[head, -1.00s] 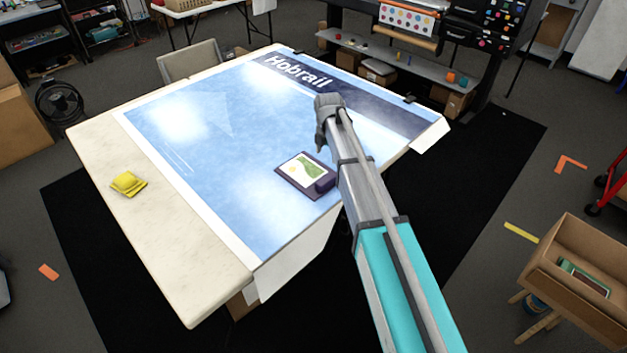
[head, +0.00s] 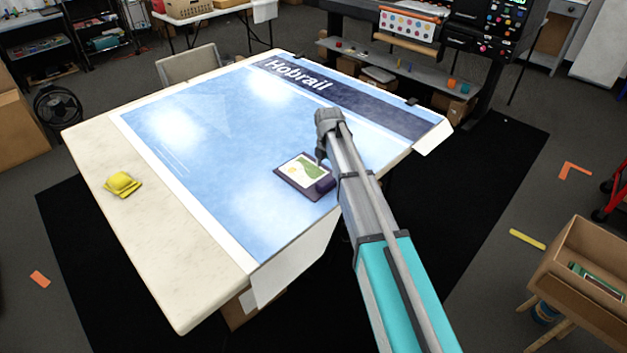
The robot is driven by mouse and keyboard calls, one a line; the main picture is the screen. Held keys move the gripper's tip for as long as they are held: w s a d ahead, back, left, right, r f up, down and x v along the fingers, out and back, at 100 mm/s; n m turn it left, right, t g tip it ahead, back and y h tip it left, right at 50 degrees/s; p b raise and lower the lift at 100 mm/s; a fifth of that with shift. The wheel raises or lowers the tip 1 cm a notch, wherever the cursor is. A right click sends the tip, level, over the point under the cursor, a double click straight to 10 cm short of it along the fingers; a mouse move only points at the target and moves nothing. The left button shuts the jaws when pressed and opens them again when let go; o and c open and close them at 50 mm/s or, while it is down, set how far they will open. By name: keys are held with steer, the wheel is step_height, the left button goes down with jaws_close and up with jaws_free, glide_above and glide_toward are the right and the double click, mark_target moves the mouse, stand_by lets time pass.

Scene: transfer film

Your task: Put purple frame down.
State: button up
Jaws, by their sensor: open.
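The purple frame (head: 293,190) lies flat on the blue printed sheet near the table's right front edge. It holds a picture with green and yellow on white. A dark purple block-like part (head: 325,184) shows at its right end, by my arm. My gripper (head: 320,160) is over the frame's upper right side and is open. Its fingers point down, and from this view I cannot tell whether they touch the frame.
The blue sheet (head: 190,130) lettered "Hobrail" covers most of the table (head: 165,255) and hangs over its edge. A yellow cloth (head: 122,184) lies at the left. A cardboard box (head: 590,262) on a stool stands at right.

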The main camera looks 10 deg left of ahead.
mark_target(327, 179)
steer(key=shift+f, duration=0.1)
stand_by(0.3)
step_height(327, 179, down, 5)
steer(key=b, duration=0.5)
steer(key=shift+s+d, duration=0.1)
steer(key=shift+s, duration=0.05)
stand_by(0.5)
jaws_close()
